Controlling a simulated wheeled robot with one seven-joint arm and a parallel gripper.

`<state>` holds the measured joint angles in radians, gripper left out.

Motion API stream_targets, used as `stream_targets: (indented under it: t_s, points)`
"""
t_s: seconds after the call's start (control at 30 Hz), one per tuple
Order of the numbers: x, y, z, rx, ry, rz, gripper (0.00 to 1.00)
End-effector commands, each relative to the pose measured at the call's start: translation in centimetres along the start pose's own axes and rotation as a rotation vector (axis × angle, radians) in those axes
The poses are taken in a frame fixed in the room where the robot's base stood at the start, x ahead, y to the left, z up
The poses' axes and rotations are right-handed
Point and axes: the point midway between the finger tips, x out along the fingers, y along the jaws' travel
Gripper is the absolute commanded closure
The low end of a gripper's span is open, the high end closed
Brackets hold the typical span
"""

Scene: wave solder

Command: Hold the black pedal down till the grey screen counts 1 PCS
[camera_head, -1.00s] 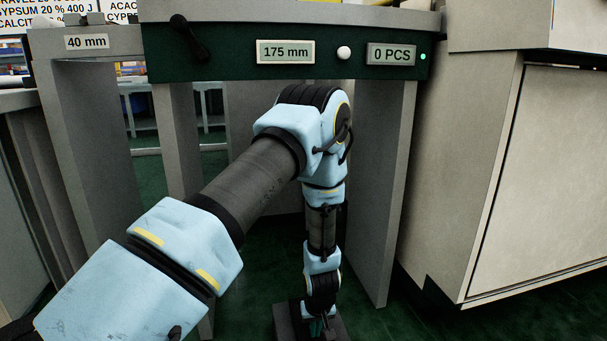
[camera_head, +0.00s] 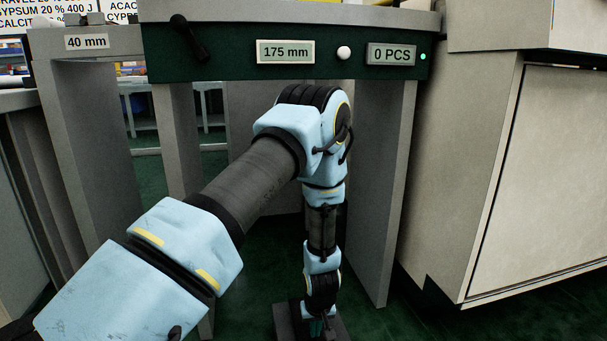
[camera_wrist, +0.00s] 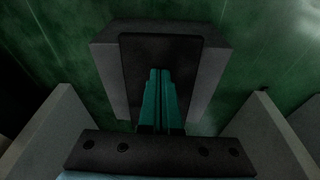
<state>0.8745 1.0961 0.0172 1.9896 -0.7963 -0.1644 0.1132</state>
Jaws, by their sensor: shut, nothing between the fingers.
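The black pedal (camera_wrist: 190,55) is on the floor in a grey housing (camera_wrist: 108,62) in the wrist view. In the head view, the pedal unit (camera_head: 284,322) shows at the bottom, partly hidden by my arm. My gripper (camera_wrist: 160,72) is shut and empty, its teal fingers pointing down over the pedal's top. The fingertips look to be at the pedal surface; whether they press it cannot be told. My gripper is also at the bottom of the head view (camera_head: 319,325). The grey screen (camera_head: 391,55) reads "0 PCS", with a green light (camera_head: 423,56) beside it.
The machine's dark green front panel (camera_head: 225,68) carries a "175 mm" display (camera_head: 286,52), a white button (camera_head: 344,53) and a black lever (camera_head: 188,36). Grey legs (camera_head: 378,190) stand on both sides of my arm. A large cabinet (camera_head: 540,170) stands at the right.

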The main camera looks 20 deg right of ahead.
Motion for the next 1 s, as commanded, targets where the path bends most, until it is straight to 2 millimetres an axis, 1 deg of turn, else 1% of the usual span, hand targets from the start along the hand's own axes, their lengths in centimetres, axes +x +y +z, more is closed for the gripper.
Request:
stream_targets:
  t_s: [0.37, 1.0]
  points:
    - [-0.2, 0.0, -0.1, 0.0, 0.001, 0.0, 1.0]
    - [-5.8, 0.0, -1.8, 0.0, 0.001, 0.0, 1.0]
